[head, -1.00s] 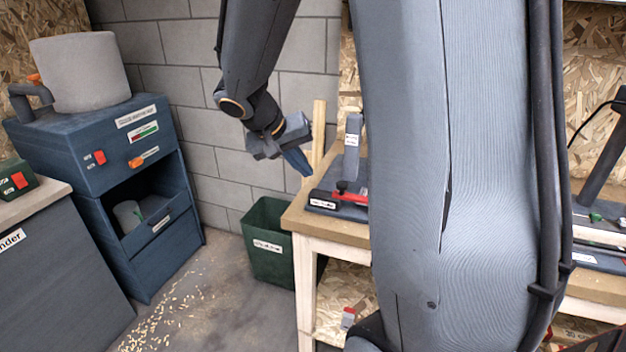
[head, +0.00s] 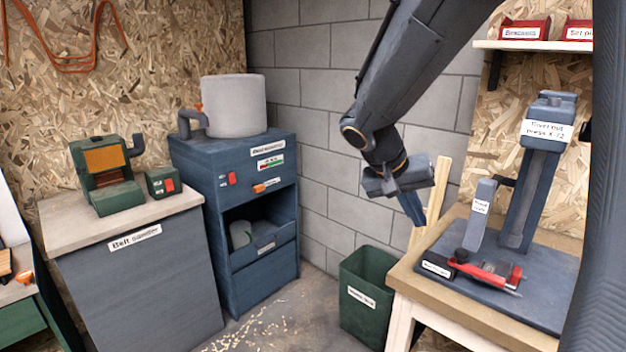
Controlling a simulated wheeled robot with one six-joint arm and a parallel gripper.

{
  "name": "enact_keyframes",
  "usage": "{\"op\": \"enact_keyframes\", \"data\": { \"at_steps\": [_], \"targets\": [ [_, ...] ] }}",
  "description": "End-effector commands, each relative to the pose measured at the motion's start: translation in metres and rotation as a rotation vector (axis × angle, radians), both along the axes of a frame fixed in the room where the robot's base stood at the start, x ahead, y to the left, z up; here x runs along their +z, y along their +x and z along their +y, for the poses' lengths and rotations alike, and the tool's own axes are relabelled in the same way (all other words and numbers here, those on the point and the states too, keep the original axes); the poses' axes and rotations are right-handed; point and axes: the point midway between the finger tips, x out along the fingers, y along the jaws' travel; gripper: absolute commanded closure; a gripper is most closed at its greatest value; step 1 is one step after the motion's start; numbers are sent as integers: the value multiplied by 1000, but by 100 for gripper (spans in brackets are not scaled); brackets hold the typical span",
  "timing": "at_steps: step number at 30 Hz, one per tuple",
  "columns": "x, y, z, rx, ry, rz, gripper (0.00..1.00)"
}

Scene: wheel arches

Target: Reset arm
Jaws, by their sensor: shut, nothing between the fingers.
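My arm reaches in from the upper right in the head view, with its lower links folded downward. My gripper (head: 412,212) hangs at the end of it, pointing down. Its fingers are together with nothing between them. It is in front of the grey block wall, near the left edge of the wooden bench (head: 480,318) and above the green bin (head: 366,322). It appears apart from everything around it.
A press (head: 530,190) and a red-handled tool (head: 488,274) are on the bench. A blue cabinet (head: 262,190) with a grey drum (head: 234,105) stands left of the bin. A green belt sander (head: 105,185) is on the far-left cabinet. Shavings (head: 262,328) lie on the floor.

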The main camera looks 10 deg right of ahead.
Motion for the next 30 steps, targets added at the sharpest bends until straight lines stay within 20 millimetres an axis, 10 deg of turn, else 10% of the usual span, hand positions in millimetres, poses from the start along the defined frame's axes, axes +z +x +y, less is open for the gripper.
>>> {"op": "enact_keyframes", "data": {
  "at_steps": [15, 30],
  "targets": [
    [-122, -113, 107, 452, 450, 226, 100],
    [-136, -130, 124, 539, 502, 215, 100]
  ]
}}
